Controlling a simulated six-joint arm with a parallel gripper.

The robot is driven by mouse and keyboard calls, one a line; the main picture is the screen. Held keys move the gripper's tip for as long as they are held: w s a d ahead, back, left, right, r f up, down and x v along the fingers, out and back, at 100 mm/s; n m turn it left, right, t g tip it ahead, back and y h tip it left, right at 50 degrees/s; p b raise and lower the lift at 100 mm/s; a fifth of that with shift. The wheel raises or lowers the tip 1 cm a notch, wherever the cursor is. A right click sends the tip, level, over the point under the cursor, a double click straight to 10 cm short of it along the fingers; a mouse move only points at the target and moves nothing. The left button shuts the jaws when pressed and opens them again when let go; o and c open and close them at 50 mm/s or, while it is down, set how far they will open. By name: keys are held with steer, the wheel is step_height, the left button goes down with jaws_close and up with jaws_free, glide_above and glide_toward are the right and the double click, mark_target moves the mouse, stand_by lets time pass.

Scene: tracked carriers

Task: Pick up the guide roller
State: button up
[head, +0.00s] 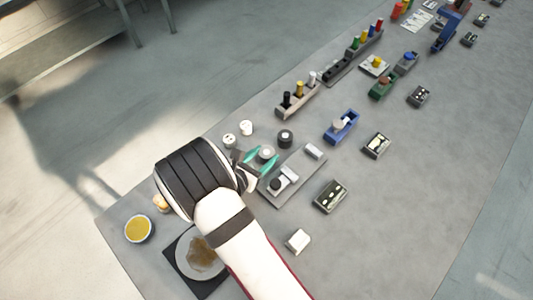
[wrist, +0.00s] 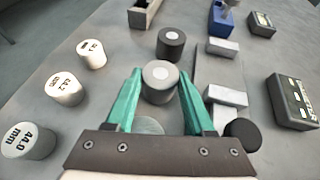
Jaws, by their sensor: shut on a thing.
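The guide roller appears to be the short grey cylinder with a pale round top (wrist: 161,76) between my green fingertips. It also shows in the head view (head: 266,152). My gripper (head: 262,160) is shut on it, with one finger on each side in the wrist view (wrist: 160,88). The roller looks upright. Its lower part is partly hidden, and I cannot tell whether it touches the table. A darker roller with a pale centre (wrist: 171,42) stands just beyond, apart from it; it also shows in the head view (head: 285,137).
White labelled cylinders (wrist: 66,88) stand to the left. A grey plate with blocks and a black knob (head: 290,178) lies close on the right. Dark boxes (head: 331,196) and a blue carrier (head: 341,127) are farther right.

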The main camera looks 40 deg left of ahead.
jaws_close()
